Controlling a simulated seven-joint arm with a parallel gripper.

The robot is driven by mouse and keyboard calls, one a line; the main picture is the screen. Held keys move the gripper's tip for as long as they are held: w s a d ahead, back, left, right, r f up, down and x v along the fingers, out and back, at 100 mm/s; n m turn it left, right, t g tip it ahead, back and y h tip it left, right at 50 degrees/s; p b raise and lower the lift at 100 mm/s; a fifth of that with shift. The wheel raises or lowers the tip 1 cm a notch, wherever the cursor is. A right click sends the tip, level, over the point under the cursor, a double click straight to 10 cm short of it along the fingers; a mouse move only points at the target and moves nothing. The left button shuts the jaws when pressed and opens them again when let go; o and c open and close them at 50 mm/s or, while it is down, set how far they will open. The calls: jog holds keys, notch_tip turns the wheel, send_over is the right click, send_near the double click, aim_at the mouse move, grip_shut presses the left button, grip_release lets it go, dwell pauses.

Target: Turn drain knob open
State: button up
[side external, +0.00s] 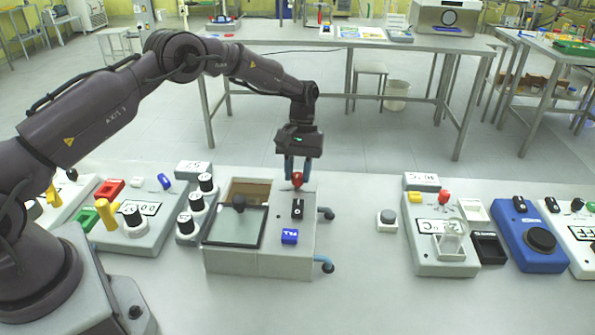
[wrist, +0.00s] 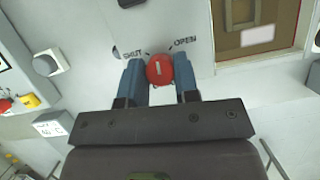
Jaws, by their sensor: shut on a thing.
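The drain knob is a red round knob with a white line, and it shows between my fingers in the wrist view (wrist: 160,69) and on top of the grey reactor box in the side view (side external: 297,179). The labels SHUT (wrist: 133,54) and OPEN (wrist: 185,41) are printed beside it. The white line stands nearly upright in the picture, between the two labels. My gripper (wrist: 159,72) is shut on the knob, with one blue finger on each side. My gripper also shows in the side view (side external: 298,168), pointing down from above.

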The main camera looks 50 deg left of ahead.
jog(key=m+y, duration=0.1)
jog(key=m, duration=0.2)
jog(key=shift+m+g, duration=0.3)
jog(key=shift+m, duration=0.1)
jog(key=shift+m+y, duration=0.9)
jog(key=shift+m, duration=1.1)
jog(key=shift+d, duration=0.1)
jog(key=o, duration=0.9)
jog(key=shift+v, duration=3.8)
jog(key=shift+w, duration=0.1)
jog(key=shift+w+f, duration=0.1)
